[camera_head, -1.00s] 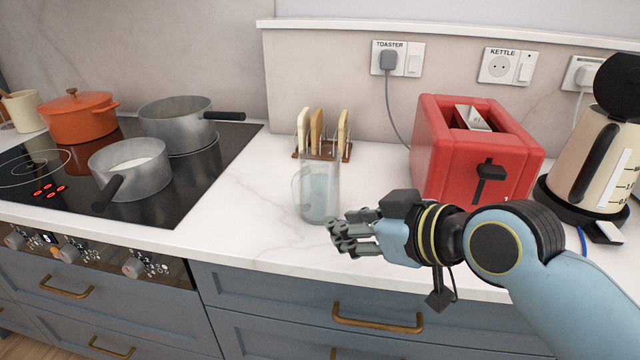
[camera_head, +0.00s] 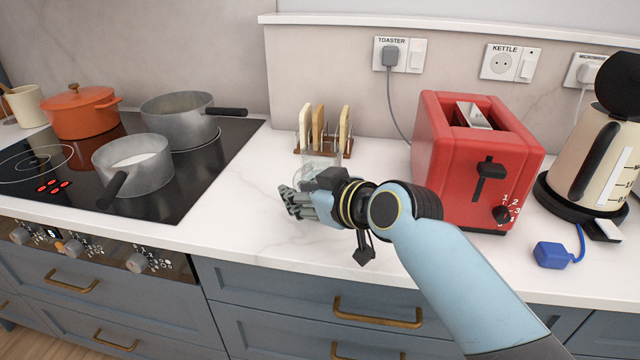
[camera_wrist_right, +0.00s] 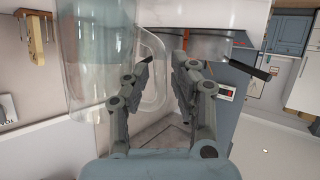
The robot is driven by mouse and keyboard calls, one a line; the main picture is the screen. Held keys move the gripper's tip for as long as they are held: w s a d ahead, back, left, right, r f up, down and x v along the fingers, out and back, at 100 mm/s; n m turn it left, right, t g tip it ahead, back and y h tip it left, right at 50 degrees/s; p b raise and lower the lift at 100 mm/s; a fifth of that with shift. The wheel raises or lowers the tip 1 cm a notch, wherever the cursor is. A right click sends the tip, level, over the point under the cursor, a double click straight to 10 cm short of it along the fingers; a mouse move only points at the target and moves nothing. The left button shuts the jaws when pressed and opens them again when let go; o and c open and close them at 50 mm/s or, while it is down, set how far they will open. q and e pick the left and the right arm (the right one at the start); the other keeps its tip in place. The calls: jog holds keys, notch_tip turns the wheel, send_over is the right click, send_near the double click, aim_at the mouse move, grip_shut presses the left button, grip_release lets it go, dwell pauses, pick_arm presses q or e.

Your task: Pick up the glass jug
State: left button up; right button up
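The clear glass jug (camera_head: 316,166) stands on the worktop, mostly hidden behind my right gripper (camera_head: 291,203) in the head view. My right gripper is low over the worktop on the near side of the jug, with its fingers pointing left. In the right wrist view the jug (camera_wrist_right: 88,55) fills the left part, and its looped handle (camera_wrist_right: 153,85) shows between the two fingers of my right gripper (camera_wrist_right: 160,72). The fingers are apart, with a gap around the handle. I cannot tell whether either finger touches the glass. My left gripper is not in view.
A toast rack (camera_head: 325,132) with bread slices stands behind the jug. The red toaster (camera_head: 470,160) and cream kettle (camera_head: 592,165) are to the right, with a blue plug (camera_head: 551,255) near them. The hob (camera_head: 190,185) with pans is to the left.

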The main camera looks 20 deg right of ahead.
jog(key=shift+c, duration=0.4)
grip_shut()
jog(key=shift+r, duration=0.3)
